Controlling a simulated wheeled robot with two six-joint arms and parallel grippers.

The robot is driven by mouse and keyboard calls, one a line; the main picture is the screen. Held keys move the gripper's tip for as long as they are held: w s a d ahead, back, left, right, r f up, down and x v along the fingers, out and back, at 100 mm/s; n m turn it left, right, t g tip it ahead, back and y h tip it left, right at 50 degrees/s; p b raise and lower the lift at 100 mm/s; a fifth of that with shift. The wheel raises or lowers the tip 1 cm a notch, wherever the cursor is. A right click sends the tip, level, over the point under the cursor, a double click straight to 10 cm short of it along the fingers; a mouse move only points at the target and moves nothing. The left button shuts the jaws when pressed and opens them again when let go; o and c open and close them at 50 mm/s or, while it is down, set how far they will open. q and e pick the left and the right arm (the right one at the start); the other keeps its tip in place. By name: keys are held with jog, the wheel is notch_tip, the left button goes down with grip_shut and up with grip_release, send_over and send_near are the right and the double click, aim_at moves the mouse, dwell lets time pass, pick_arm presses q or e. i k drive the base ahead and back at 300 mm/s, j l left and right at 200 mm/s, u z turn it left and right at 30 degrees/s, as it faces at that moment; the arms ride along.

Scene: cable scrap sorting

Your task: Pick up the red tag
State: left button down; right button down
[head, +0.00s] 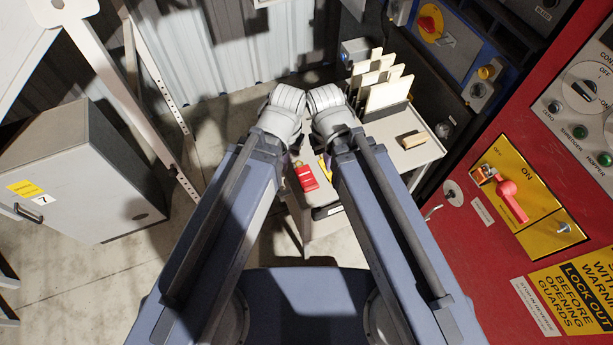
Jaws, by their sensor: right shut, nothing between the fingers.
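The red tag (307,179) lies on the light grey trolley top, in the gap between my two arms. It has a small pale label, and my arms partly frame it. My left arm (283,108) and right arm (328,108) reach forward on either side of it, their rounded grey joints close together beyond it. My right gripper is mostly hidden beneath its arm; it is shut and holds nothing. My left gripper is hidden behind its arm. The tag is apart from what I can see of the arms. A small yellow piece (325,167) shows beside the tag, partly covered by my right arm.
The trolley (425,153) carries a rack of upright cream boards (388,92) and a small wooden block (413,140). A red machine panel (470,240) with a red-handled switch (512,201) stands close on the right. A grey cabinet (85,170) is at left, with open floor beside it.

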aim_at(306, 179)
jog(key=k+l+u, duration=0.1)
jog(key=u, duration=0.25)
jog(key=k+u, duration=0.35)
jog(key=i+l, duration=0.05)
jog(key=i, duration=0.05)
